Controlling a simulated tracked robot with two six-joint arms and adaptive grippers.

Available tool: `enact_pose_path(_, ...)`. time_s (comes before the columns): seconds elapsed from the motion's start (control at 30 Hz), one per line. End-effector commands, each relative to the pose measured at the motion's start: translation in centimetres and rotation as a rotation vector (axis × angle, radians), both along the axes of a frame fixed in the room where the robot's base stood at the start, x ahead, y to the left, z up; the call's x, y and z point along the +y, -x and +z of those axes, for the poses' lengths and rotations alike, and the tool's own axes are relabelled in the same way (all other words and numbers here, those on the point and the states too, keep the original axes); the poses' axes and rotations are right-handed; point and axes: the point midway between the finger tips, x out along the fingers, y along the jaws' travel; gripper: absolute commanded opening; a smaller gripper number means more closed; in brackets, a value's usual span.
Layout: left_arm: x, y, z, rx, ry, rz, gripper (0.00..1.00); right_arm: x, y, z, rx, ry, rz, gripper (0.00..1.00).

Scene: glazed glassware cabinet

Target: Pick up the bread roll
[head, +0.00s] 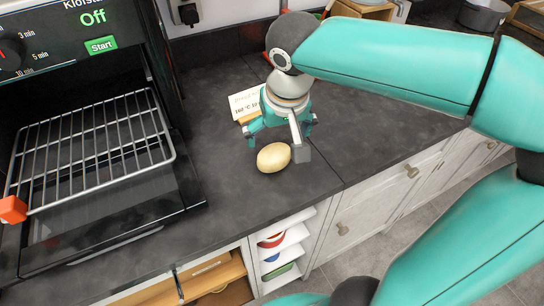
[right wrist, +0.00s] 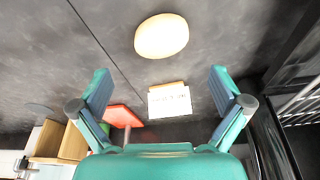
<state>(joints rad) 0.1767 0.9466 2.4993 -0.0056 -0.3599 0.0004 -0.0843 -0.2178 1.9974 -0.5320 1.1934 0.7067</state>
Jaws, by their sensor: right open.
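The bread roll (head: 273,157) is pale and oval and lies on the dark countertop. It also shows in the right wrist view (right wrist: 161,36), ahead of the fingertips and centred between them. My right gripper (head: 278,139) is above the counter, close to the roll in the head view. Its fingers (right wrist: 162,82) are spread wide with nothing between them, and the roll is clear of them in the right wrist view. My left gripper is not in view.
An open oven with a wire rack (head: 95,140) stands at the left. A white note card (head: 245,102) on a wooden stand is behind my right gripper. Open shelves (head: 285,250) are below the counter. Bare counter surrounds the roll.

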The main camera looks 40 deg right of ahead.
Motion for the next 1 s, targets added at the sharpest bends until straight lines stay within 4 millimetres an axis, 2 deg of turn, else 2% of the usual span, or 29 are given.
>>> enact_pose_path(0.03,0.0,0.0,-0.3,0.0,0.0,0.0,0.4,-0.2,-0.2,-1.3,0.006,0.0,-0.001,1.0)
enact_pose_path(0.13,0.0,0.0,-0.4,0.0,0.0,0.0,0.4,-0.3,-0.6,-2.8,0.005,0.0,0.0,1.0)
enact_pose_path(0.47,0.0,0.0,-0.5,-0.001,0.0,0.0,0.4,-0.5,-1.2,-5.1,0.003,-0.001,0.004,1.0)
enact_pose_path(0.7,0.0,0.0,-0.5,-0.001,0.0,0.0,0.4,-0.8,-1.9,-8.4,0.004,-0.001,0.004,1.0)
enact_pose_path(0.83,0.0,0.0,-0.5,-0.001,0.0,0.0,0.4,-0.9,-2.2,-9.3,0.001,-0.001,0.005,1.0)
enact_pose_path(1.0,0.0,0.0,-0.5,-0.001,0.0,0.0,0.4,-0.9,-2.3,-9.3,0.0,-0.002,0.006,1.0)
